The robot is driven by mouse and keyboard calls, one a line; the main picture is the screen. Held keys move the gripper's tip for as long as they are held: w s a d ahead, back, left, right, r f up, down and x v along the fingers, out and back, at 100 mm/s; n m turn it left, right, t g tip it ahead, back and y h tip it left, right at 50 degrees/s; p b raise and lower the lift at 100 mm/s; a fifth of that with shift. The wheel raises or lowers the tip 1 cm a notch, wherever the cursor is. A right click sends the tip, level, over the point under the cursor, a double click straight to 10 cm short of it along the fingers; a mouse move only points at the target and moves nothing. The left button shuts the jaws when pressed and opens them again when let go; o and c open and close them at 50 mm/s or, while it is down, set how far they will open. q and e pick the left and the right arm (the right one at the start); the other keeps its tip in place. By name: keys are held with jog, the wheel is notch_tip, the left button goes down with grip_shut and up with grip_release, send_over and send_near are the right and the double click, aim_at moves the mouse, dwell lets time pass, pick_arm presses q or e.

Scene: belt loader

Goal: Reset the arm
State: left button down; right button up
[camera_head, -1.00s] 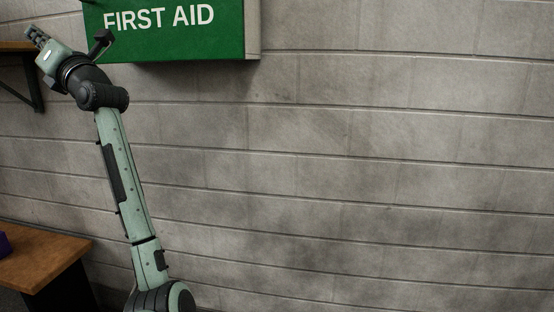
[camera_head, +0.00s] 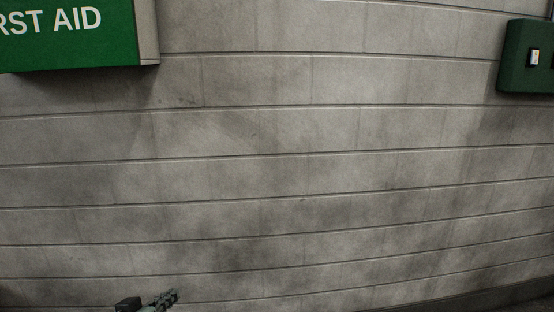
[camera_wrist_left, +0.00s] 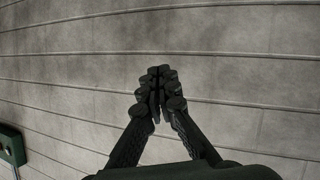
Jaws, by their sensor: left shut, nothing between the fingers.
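My left gripper (camera_head: 164,299) shows at the bottom edge of the head view, low and left of the middle, with only its end in the picture. In the left wrist view the left gripper (camera_wrist_left: 157,76) has its two dark fingers together at the tips with nothing between them. It is in front of the bare block wall and holds nothing. The rest of my left arm is below the head view. My right gripper is not in view.
A grey block wall (camera_head: 300,150) fills most of the head view. A green first aid box (camera_head: 70,45) hangs at the upper left. A dark green wall box (camera_head: 520,75) is at the upper right; a green box (camera_wrist_left: 12,145) also shows in the left wrist view.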

pick_arm(q)
jog(key=s+a+f+m+g+y, duration=0.1)
jog(key=s+f+g, duration=0.4)
jog(key=s+f, duration=0.5)
jog(key=s+a+f+m+g+y, duration=0.1)
jog(key=s+f+g+y, duration=0.2)
jog(key=s+f, duration=0.8)
jog(key=s+g, duration=0.2)
jog(key=s, duration=0.4)
jog(key=shift+a+f, duration=0.15)
